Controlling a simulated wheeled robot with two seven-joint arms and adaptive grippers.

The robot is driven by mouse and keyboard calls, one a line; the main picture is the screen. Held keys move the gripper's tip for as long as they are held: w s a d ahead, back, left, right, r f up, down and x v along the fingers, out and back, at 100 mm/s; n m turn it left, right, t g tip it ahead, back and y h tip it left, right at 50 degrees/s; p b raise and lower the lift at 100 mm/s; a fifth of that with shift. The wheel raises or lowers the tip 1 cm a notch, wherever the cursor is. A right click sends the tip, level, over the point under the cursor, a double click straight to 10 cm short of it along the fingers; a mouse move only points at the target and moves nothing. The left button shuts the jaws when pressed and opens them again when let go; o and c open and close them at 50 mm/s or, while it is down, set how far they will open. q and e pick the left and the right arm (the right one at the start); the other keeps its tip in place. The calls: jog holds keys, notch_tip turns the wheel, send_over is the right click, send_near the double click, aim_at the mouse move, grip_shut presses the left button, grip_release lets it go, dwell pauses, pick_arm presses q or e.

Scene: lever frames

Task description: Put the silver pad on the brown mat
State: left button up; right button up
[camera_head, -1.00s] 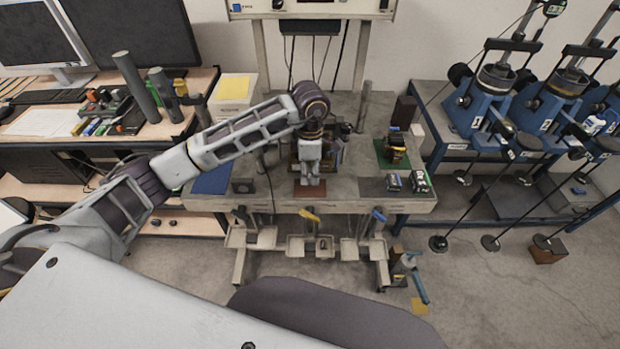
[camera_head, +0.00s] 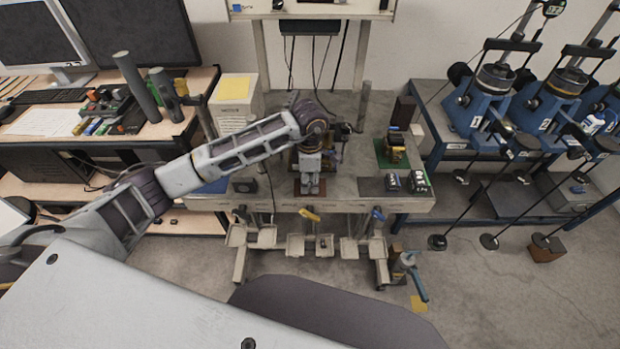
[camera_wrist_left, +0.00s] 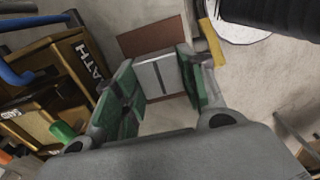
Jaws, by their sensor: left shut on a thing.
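The brown mat (camera_wrist_left: 150,38) lies flat on the workbench. In the wrist view it shows just beyond the silver pad (camera_wrist_left: 160,74), a small silver block with a dark line across it. My left gripper (camera_wrist_left: 162,82) is shut on the silver pad, which sits between its green finger pads. In the head view my left gripper (camera_head: 309,187) points down over the brown mat near the bench's front edge and covers most of it. The silver pad is hidden there. I cannot tell whether the pad touches the mat. My right gripper is not in view.
A blue mat (camera_head: 212,186) lies to the left on the bench. A green mat (camera_head: 380,160) with a dark device and a dark mat (camera_head: 370,187) with small blocks lie to the right. A lettered brown box (camera_wrist_left: 65,85) stands close to the gripper in the wrist view.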

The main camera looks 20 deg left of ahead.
aim_at(310, 182)
pick_arm(q)
jog(key=shift+f, duration=0.1)
jog(key=o, duration=1)
jog(key=shift+o, duration=0.2)
notch_tip(310, 182, up, 12)
jog(key=b, duration=0.2)
jog(key=shift+b, duration=0.3)
dwell(0.5)
